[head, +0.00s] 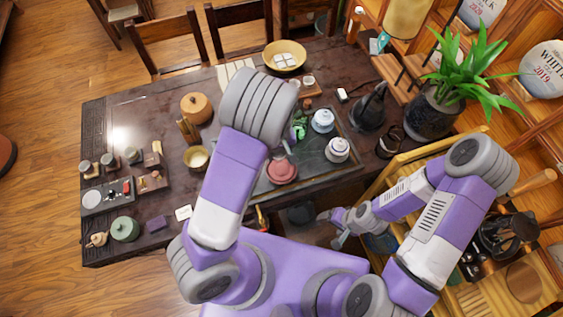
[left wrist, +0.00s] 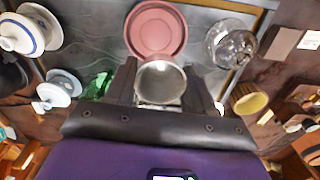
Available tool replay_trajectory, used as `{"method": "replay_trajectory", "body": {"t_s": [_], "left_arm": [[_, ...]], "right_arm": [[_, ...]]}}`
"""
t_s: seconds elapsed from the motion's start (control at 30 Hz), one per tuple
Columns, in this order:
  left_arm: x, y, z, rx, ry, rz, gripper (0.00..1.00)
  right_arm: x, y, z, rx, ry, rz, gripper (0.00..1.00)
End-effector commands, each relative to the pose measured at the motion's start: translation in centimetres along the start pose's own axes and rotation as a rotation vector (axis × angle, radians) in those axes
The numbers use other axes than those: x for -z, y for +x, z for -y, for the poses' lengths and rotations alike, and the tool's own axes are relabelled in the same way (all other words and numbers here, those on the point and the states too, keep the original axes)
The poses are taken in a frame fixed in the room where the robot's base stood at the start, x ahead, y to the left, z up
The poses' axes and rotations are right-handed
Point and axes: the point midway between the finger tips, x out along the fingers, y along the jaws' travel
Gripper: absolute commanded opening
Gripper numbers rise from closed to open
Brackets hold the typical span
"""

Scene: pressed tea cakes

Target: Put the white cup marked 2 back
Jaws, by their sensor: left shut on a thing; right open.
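In the left wrist view my left gripper (left wrist: 161,72) is shut on a small pale cup (left wrist: 160,86), seen from above with its grey, empty inside between the fingers. No mark is visible on it, so I cannot tell its number. In the head view my left arm hides the cup and most of that gripper. My right gripper (head: 338,228) is open and empty, low in front of the table. Small white cups (head: 308,80) stand on a wooden holder at the back.
White lidded bowls (head: 323,121) (head: 338,150), a green figure (head: 299,126) and a glass vessel (left wrist: 231,44) crowd the tray. A yellow bowl (head: 196,157) stands left of it. A dark kettle (head: 370,108) and a potted plant (head: 435,108) stand at right.

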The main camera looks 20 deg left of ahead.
Motion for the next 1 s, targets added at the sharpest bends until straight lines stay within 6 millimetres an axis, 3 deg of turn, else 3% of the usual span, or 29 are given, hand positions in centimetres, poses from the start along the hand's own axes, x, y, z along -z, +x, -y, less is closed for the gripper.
{"method": "replay_trajectory", "body": {"t_s": [0.13,0.43,0.67,0.87,1.0], "left_arm": [[-0.2,0.0,-0.6,0.003,-0.074,0.001,0.23],[-0.3,5.3,-0.6,0.003,-0.088,0.003,0.23],[-0.3,7.1,-0.6,0.002,-0.086,0.001,0.23],[-0.3,9.8,-0.6,0.002,-0.086,0.001,0.23],[-0.3,9.9,-0.7,0.000,-0.085,-0.001,0.23]], "right_arm": [[0.0,-1.2,0.5,0.000,0.000,-0.001,0.80],[0.0,-0.4,0.1,0.000,0.000,0.000,0.80],[0.0,-0.2,0.1,0.000,0.000,-0.001,0.80],[0.0,0.0,0.0,0.000,0.000,-0.001,0.80],[0.0,0.0,0.0,0.000,0.000,-0.001,0.80]]}}
